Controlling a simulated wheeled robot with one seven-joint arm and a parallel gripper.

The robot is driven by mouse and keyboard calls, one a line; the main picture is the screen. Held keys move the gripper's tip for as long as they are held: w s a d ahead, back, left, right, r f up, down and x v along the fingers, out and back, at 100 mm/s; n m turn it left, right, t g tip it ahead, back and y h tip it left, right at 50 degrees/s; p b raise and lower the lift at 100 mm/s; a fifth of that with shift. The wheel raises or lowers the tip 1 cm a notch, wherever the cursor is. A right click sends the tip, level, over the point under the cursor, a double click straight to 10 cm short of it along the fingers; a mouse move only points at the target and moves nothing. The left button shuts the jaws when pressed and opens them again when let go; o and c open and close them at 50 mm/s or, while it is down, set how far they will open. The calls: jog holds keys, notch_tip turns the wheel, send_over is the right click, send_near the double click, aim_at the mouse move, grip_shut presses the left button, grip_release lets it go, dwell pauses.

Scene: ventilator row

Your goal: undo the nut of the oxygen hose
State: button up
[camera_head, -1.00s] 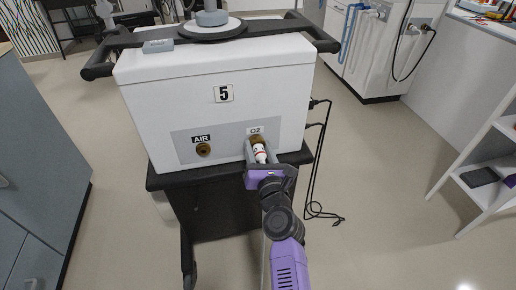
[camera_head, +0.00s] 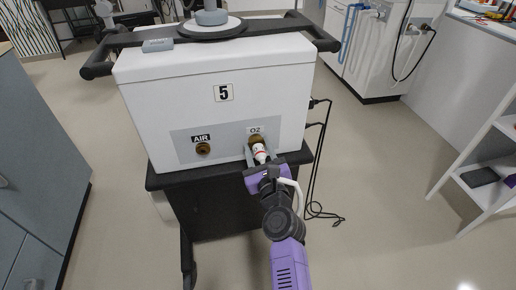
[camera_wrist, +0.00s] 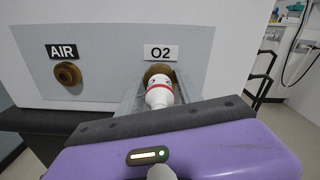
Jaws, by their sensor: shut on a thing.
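The oxygen hose's end (camera_wrist: 159,95), a white piece with a red band, sits between my grey fingers in the wrist view. It also shows in the head view (camera_head: 260,153). My gripper (camera_head: 258,150) is shut on this white nut piece. Just behind it is the brass O2 port (camera_wrist: 158,72), under the O2 label (camera_wrist: 161,52). The white piece is at the port's mouth; I cannot tell whether it is still threaded on. A white hose (camera_head: 295,188) curves out beside my wrist on the right. My gripper's body hides its start.
The brass AIR port (camera_head: 203,149) is bare, left of O2 on the white ventilator (camera_head: 215,75) marked 5. A black ledge (camera_head: 190,174) runs below the panel. Black cables (camera_head: 319,165) hang at the right. A grey cabinet (camera_head: 40,165) stands left; white shelves (camera_head: 485,160) stand right.

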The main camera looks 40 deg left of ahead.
jog(key=n+b, duration=0.1)
jog(key=n, duration=1)
jog(key=shift+b, duration=0.35)
jog(key=n, duration=0.3)
jog(key=shift+n+b, duration=0.3)
jog(key=shift+b, duration=0.05)
jog(key=n+b, duration=0.1)
jog(key=n, duration=0.2)
jog(key=shift+n, duration=0.3)
jog(key=n, duration=0.3)
jog(key=shift+n+b, duration=0.4)
jog(key=n+b, duration=0.1)
jog(key=n, duration=0.2)
jog(key=shift+n, duration=0.3)
jog(key=n, duration=0.3)
jog(key=shift+n, duration=0.3)
jog(key=n, duration=0.4)
jog(key=shift+n, duration=0.3)
jog(key=n+p, duration=0.1)
jog(key=n, duration=0.4)
jog(key=n+p, duration=0.1)
jog(key=n, duration=0.3)
jog(key=shift+n, duration=0.4)
jog(key=shift+n+p, duration=0.85)
jog(key=shift+n, duration=1.35)
jog(key=shift+f, duration=0.1)
